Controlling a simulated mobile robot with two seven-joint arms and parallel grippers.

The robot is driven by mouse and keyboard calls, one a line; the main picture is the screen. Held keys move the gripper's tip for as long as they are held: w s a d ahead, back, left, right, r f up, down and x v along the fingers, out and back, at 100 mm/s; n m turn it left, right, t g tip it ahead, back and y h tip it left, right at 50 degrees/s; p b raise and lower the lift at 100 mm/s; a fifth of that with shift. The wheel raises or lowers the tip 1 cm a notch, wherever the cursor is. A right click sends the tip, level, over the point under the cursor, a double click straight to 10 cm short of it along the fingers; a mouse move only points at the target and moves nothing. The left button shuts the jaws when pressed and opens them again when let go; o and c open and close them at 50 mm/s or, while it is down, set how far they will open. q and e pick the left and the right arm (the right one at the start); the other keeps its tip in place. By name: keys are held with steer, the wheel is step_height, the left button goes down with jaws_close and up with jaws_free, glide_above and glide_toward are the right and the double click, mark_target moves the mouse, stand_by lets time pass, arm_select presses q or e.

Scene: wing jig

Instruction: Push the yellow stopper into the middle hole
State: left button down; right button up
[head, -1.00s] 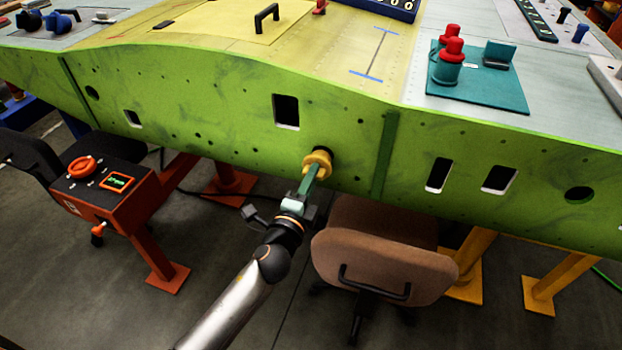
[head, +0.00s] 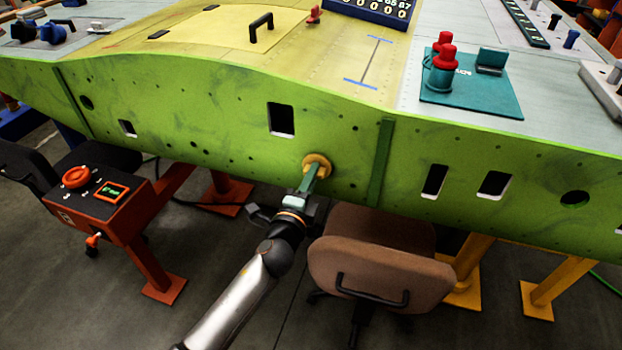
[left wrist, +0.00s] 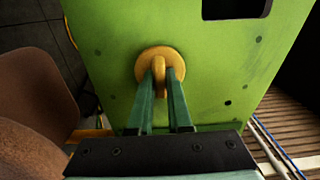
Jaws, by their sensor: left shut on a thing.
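The yellow stopper (head: 318,162) is a round flange with a handle. It sits at the green wing edge panel (head: 225,125), and its flange appears against the panel face over the hole, which it hides. In the left wrist view the stopper (left wrist: 160,60) shows its flange face-on with the handle between my fingers. My left gripper (head: 311,178) has long green fingers shut on the stopper's handle; it also shows in the left wrist view (left wrist: 161,85). How deep the stopper sits cannot be seen. My right gripper is not in view.
A brown chair (head: 375,255) stands close to the right of my left arm, below the panel. An orange control box (head: 95,205) stands at the left. Rectangular cutouts (head: 281,119) and a round hole (head: 575,198) are in the panel.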

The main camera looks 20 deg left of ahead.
arm_select(q)
steer(key=shift+w, duration=0.45)
steer(key=c, duration=0.8)
jaws_free()
steer(key=shift+o, duration=0.2)
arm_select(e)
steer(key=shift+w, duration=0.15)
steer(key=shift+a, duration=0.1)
arm_select(q)
steer(key=s, duration=1.2)
steer(key=shift+s+a+b, duration=0.2)
steer(key=shift+s+b, duration=0.1)
steer(key=shift+b, duration=0.15)
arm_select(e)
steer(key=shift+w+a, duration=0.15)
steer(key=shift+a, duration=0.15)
arm_select(q)
steer(key=s+a+f+n+g+h+p, duration=0.1)
steer(key=s+f+n+g+p, duration=0.7)
steer(key=s+f+n, duration=0.7)
steer(key=s+n+g, duration=0.1)
steer(key=s, duration=0.1)
steer(key=shift+s+f+h, duration=0.3)
steer(key=shift+s+h, duration=0.1)
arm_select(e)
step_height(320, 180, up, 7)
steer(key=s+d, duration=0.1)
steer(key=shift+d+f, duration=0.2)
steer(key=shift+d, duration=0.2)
